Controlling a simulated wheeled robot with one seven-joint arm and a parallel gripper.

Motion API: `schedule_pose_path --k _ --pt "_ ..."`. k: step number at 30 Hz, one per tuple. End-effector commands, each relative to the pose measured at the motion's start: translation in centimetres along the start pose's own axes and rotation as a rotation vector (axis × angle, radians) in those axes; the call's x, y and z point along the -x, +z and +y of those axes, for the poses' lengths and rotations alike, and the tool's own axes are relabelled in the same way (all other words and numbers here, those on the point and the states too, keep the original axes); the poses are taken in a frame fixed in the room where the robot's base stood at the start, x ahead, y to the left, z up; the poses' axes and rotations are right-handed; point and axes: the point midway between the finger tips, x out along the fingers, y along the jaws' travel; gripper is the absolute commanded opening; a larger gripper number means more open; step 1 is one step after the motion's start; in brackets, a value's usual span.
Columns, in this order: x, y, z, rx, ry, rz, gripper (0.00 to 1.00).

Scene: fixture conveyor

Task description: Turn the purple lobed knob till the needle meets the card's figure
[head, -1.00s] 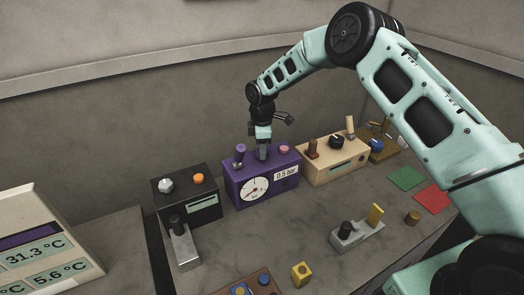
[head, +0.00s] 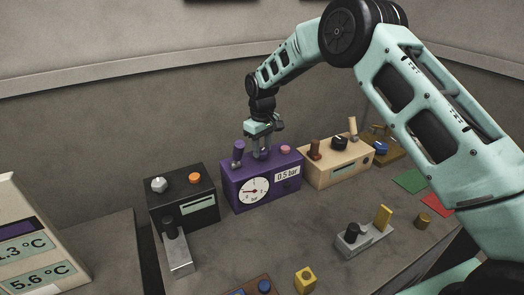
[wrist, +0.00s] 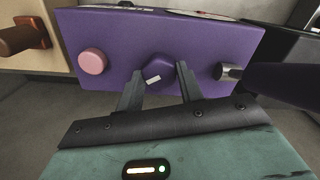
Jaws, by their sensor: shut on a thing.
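The purple box (head: 262,191) stands on the bench with a round white dial (head: 253,190) and a white card (head: 287,173) reading "0.5 bar" on its front. The dial's needle points roughly left; its figures are too small to read. My gripper (head: 261,150) comes down from above onto the box's top. In the wrist view, its two fingers stand on either side of the purple lobed knob (wrist: 156,68), which has a white mark, and my gripper is shut on it. In the head view, the fingers mostly hide the knob.
On the same box, a purple lever (head: 238,153) and a pink button (head: 285,149) flank the knob closely. A black box (head: 181,205) stands left, a beige box (head: 336,168) right.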

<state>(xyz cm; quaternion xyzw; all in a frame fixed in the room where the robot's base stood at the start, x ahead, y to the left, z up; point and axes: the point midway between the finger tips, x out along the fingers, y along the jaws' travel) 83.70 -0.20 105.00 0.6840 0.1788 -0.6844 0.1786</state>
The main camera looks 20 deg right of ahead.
Motion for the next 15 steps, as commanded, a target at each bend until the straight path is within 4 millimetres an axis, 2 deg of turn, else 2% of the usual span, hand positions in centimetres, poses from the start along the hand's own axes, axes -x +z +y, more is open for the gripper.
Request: schedule_pose_path --k 7,15 --pt "0.05 -0.11 -0.03 -0.124 0.001 0.003 0.14" --pt "0.11 -0.08 0.03 -0.179 0.001 0.003 0.14"
